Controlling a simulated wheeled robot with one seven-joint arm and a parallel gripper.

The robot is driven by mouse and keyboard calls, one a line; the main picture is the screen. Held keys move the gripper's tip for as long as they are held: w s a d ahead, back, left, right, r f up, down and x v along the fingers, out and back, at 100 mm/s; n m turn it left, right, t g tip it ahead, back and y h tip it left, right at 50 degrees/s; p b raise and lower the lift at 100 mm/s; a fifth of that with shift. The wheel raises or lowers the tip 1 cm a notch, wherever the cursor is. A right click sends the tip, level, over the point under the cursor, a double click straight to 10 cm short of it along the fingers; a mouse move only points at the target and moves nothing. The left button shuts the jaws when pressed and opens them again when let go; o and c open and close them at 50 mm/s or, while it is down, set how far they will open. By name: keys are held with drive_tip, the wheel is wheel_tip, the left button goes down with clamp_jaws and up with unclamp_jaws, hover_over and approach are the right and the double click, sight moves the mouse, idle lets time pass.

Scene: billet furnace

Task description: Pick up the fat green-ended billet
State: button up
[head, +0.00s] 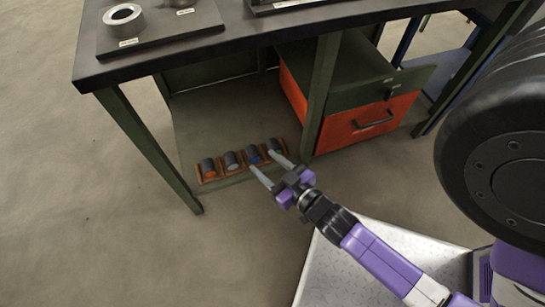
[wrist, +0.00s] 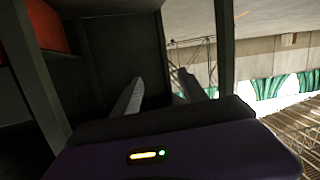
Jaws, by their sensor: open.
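A brown rack (head: 199,173) on the low shelf under the bench holds a row of short dark billets in the head view. From left they are an orange-ended billet (head: 209,169), a grey-ended billet (head: 231,160), a blue-ended billet (head: 253,155) and a rightmost billet (head: 271,145). The rightmost one's end is too small and too close to my finger to read its colour; no green end shows clearly. My gripper (head: 264,162) is open and empty, its fingers pointing toward the rack's right part. In the wrist view its two fingers (wrist: 160,76) are apart, with no billet visible.
The bench top (head: 235,44) overhangs the shelf, with a metal ring (head: 109,17) on a board above. A green leg (head: 321,95) and an orange drawer unit (head: 362,125) stand right of the rack. Another leg (head: 147,150) stands at left. Floor in front is clear.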

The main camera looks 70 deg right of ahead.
drive_tip(key=w+d+f+m+g+h+b, duration=0.15)
drive_tip(key=d+f+b, duration=0.35)
drive_tip(key=f, duration=0.5)
drive_tip(key=w+d+f+m+g+h+b, duration=0.15)
drive_tip(key=d+f+b, duration=0.25)
drive_tip(key=d+f, duration=0.45)
drive_tip(key=m+g+b, duration=0.2)
drive_tip(key=b, duration=0.1)
approach(276, 151)
drive_tip(key=x, duration=0.4)
drive_tip(key=shift+d+f, duration=0.25)
drive_tip(key=shift+f, duration=0.15)
drive_tip(key=shift+b+x, duration=0.8)
drive_tip(key=shift+x, duration=2.95)
clamp_jaws()
drive_tip(key=shift+w+r, duration=0.1)
drive_tip(key=shift+r, duration=0.05)
